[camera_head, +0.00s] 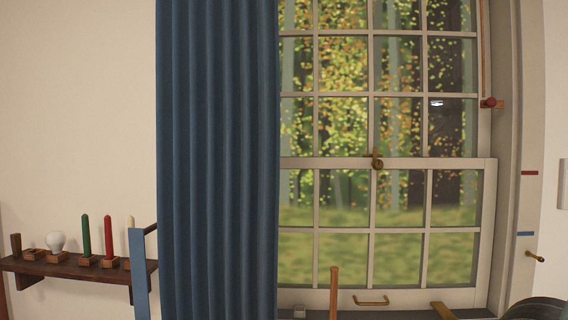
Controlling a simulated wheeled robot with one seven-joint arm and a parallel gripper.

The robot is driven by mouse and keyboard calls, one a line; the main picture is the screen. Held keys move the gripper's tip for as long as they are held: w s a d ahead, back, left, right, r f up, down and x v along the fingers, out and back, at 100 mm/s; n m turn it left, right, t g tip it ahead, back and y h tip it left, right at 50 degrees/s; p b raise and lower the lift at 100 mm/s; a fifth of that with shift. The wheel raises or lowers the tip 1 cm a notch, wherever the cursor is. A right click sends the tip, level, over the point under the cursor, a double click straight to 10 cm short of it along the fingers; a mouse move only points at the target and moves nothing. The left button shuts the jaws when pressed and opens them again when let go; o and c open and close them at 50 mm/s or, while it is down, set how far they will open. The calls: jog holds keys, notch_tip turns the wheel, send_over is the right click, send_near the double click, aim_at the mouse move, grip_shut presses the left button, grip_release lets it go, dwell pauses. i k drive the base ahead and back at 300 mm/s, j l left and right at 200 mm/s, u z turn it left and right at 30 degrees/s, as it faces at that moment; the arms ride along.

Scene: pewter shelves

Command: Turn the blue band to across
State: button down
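A short blue band (525,234) shows as a flat, level strip on the pale upright at the right of the window. A similar red band (529,172) sits above it. A small brass lever (534,256) sticks out just below the blue band, tilted down to the right. I cannot tell whether the blue strip is fixed to the upright or part of something that turns. My gripper is not in view.
A blue curtain (218,160) hangs left of the sash window (375,164). A dark wall shelf (85,268) holds candle-like pegs and a white bulb. A blue post (139,272) stands beside it. A wooden rod (334,292) rises at bottom centre. A dark rounded shape (540,308) fills the bottom right corner.

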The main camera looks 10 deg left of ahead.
aim_at(137, 254)
jog(key=u, duration=1.3)
jog(key=i+j, duration=0.15)
jog(key=i, duration=0.55)
